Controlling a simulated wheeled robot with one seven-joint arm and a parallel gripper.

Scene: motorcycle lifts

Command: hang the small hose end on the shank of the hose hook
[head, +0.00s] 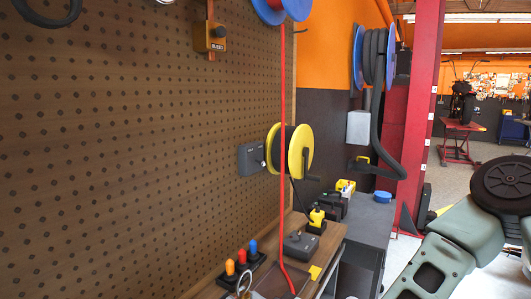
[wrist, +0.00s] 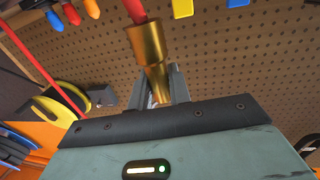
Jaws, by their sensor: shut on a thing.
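The small hose end is a brass fitting (wrist: 150,50) on a red hose (wrist: 134,10) in the wrist view. My gripper (wrist: 162,88) is shut on the lower, narrower part of this fitting, and the red hose runs out of the top of the picture. In the head view a red hose (head: 282,150) hangs from a blue reel at the top and runs down to the bench. My gripper is outside the head view; only arm links show at the right. I cannot pick out the hose hook or its shank with certainty in either view.
A pegboard (head: 130,150) fills the left, with a yellow reel (head: 299,152) on it. The bench (head: 327,245) carries orange and blue handles (head: 241,256) and a grey box (head: 301,245). A red post (head: 420,120) stands at the right. A thick dark hose (head: 385,140) hangs behind.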

